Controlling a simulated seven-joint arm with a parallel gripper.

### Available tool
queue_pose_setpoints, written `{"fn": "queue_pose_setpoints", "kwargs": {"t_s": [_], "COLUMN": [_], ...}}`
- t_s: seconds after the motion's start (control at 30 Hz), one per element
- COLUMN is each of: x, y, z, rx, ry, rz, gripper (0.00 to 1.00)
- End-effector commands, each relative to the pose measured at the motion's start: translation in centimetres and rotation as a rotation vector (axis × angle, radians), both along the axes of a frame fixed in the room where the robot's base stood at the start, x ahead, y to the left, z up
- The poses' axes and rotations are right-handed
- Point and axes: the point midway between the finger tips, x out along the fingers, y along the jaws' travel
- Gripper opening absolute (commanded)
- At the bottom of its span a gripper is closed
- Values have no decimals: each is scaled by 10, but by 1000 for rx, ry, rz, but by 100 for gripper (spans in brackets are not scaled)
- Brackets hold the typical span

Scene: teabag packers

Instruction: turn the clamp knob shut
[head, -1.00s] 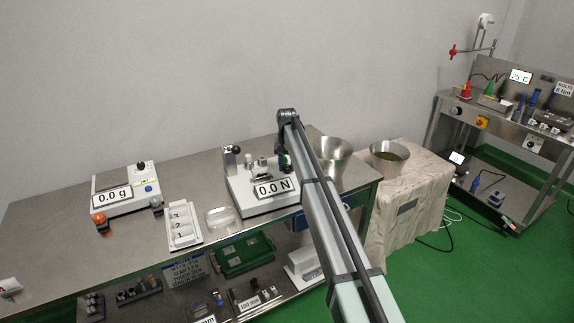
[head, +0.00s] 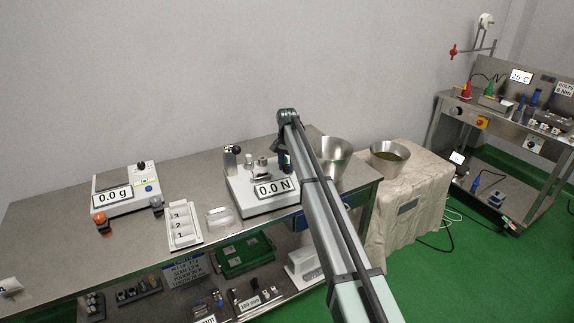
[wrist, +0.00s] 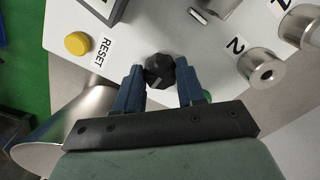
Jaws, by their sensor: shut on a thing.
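In the wrist view a black clamp knob (wrist: 159,70) with a pale pointer mark stands on the white top of the tester. The blue fingers of my gripper (wrist: 160,84) are on either side of it and shut on it. In the head view the white tester (head: 262,207) sits on the steel bench and its display reads 0.0 N. My gripper (head: 283,160) shows there only as a dark part at the tester's right side. My arm hides much of that side, and I cannot make out the knob there.
A yellow RESET button (wrist: 77,43) lies left of the knob, and steel cylinders (wrist: 262,67) lie to its right. A steel bowl (head: 331,165) stands close on the tester's right. A white numbered tray (head: 182,226) and a scale (head: 127,192) stand to the left.

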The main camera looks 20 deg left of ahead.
Motion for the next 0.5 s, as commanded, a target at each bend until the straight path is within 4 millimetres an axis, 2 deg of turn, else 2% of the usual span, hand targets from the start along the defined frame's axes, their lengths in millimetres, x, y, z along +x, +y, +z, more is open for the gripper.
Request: {"fn": "queue_pose_setpoints", "kwargs": {"t_s": [0.1,0.13,0.4,0.5], "x": [-1,-1,-1,0], "y": [0,0,0,0], "z": [0,0,0,0], "rx": [-1,-1,0,0], "ry": [2,3,1,1], "rz": [-1,-1,0,0], "gripper": [9,40,64,64]}}
